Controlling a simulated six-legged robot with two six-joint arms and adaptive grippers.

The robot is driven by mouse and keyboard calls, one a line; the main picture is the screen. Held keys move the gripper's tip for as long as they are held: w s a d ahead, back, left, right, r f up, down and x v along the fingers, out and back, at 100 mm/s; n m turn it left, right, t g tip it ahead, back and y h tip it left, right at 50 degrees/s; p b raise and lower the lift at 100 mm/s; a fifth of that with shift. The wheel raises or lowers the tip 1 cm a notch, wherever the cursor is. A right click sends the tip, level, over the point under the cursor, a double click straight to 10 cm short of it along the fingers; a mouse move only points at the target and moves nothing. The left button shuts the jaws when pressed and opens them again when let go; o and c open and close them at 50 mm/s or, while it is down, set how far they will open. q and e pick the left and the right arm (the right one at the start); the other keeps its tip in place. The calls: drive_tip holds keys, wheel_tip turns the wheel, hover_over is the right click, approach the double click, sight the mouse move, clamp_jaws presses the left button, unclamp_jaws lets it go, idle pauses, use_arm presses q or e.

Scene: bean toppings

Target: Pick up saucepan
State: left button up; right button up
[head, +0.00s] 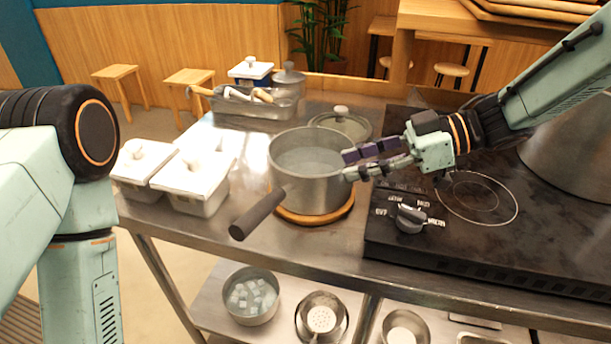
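A grey metal saucepan (303,190) with a dark handle (258,214) stands upright on a round wooden trivet (318,217) on the steel counter. Its handle points to the lower left, towards me. Clear liquid seems to be inside. My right gripper (346,167) reaches in from the right, with its fingertips at the saucepan's right side, just below the rim. Its two fingers lie close together; whether they touch the pan or how far they are apart is unclear. My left arm shows at the left edge, but its gripper is out of view.
A dark stove (480,240) with a knob (410,218) is at the right, with a large pot (575,150) on it. A lidded pan (341,124) stands behind the saucepan. White lidded containers (192,180) stand left. Bowls sit on the shelf below.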

sight(315, 176)
drive_tip(key=x, duration=0.2)
drive_tip(key=b+x, duration=0.1)
drive_tip(key=x, duration=0.1)
drive_tip(key=s+b+x, duration=0.1)
drive_tip(key=x, duration=0.2)
drive_tip(key=shift+a+r, duration=0.15)
drive_tip(key=shift+w+a, duration=0.15)
drive_tip(key=shift+a, duration=0.1)
drive_tip(key=shift+w+f, duration=0.25)
drive_tip(key=shift+w, duration=0.05)
drive_tip(key=shift+s+a+r, duration=0.1)
drive_tip(key=shift+s, duration=0.05)
drive_tip(key=shift+c, duration=0.3)
drive_tip(key=shift+s, duration=0.1)
drive_tip(key=c, duration=0.6)
clamp_jaws()
